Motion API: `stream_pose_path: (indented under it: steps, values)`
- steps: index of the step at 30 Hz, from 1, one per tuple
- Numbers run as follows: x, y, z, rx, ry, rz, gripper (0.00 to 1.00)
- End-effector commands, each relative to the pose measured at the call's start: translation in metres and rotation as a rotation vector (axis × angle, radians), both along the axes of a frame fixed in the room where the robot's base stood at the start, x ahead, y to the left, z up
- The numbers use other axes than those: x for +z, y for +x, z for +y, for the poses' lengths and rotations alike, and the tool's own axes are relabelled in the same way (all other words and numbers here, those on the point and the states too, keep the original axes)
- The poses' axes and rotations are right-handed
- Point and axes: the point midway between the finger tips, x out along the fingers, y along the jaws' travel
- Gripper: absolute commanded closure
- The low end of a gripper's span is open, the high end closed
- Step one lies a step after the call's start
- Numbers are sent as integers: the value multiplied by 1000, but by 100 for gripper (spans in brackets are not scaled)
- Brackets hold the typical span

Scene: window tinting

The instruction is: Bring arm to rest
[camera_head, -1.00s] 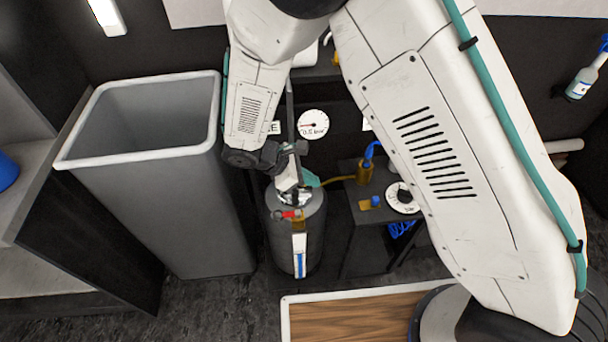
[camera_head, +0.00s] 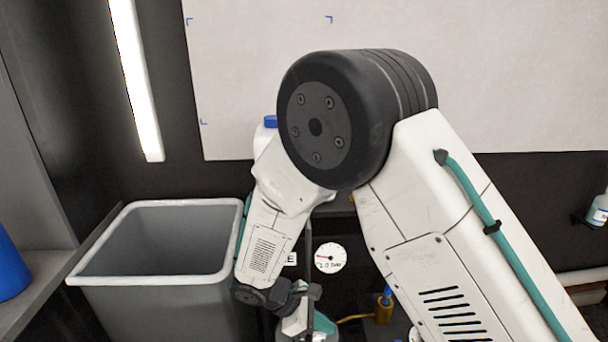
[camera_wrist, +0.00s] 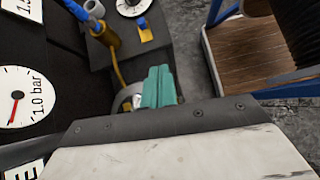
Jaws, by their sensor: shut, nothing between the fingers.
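My arm reaches forward and bends down, and my gripper (camera_head: 318,326) is at the bottom edge of the head view, partly cut off. In the wrist view, its teal fingertips (camera_wrist: 160,88) lie together with nothing between them. The gripper points down in front of a dark panel, below a round white gauge (camera_head: 330,257). The gauge also shows in the wrist view (camera_wrist: 18,95), marked about 1.0 bar. The tank below the gripper is almost wholly out of the head view.
A grey bin (camera_head: 160,240) stands left of the arm. A brass fitting (camera_wrist: 104,40) with a blue hose sits on a dark stand close to the gripper. A wood-floored tray (camera_wrist: 240,60) lies beyond. A spray bottle (camera_head: 598,208) hangs at far right.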

Motion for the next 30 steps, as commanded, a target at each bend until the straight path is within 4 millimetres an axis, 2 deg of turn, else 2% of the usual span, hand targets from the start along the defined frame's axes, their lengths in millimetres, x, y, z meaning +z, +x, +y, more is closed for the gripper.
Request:
stream_pose_path:
  steps: [1, 8, 12, 18, 24, 30]
  values:
    - [13, -12, -6, -58, 7, -12, 100]
    - [77, -36, -41, -327, 83, -90, 100]
    - [123, -52, -69, -511, 150, -152, 100]
    - [180, -81, -109, -770, 260, -244, 100]
    - [225, -116, -144, -1000, 377, -340, 100]
    - [257, -152, -172, -1196, 505, -451, 100]
